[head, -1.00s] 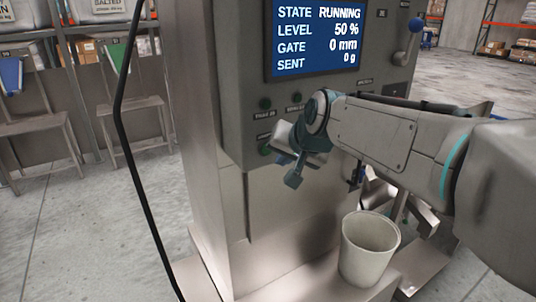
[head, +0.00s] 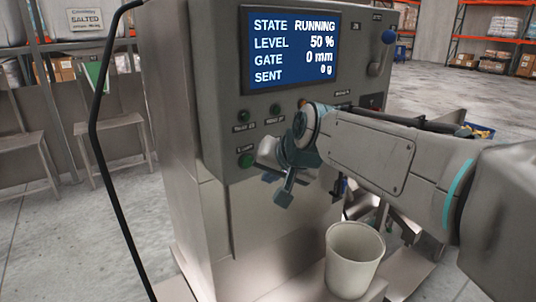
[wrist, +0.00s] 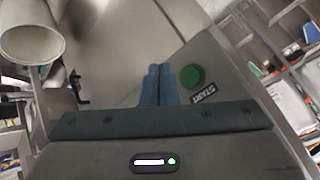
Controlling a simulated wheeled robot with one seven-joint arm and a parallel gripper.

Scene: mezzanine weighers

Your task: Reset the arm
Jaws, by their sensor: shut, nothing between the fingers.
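My gripper (head: 278,190) is in front of the grey machine's (head: 215,130) panel, just below and right of the green start button (head: 246,160) in the head view. In the wrist view my gripper's (wrist: 159,68) two blue fingers are together with nothing between them. The green button (wrist: 192,76) with its START label shows just right of the fingertips, apart from them in the picture. My arm reaches in from the right, bent at the elbow.
The screen (head: 291,48) reads RUNNING, level 50 %, gate 0 mm, sent 0 g. A pale cup (head: 354,260) stands below my arm; it also shows in the wrist view (wrist: 30,35). A black cable (head: 95,150) hangs at left. A blue-knobbed lever (head: 386,45) is upper right.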

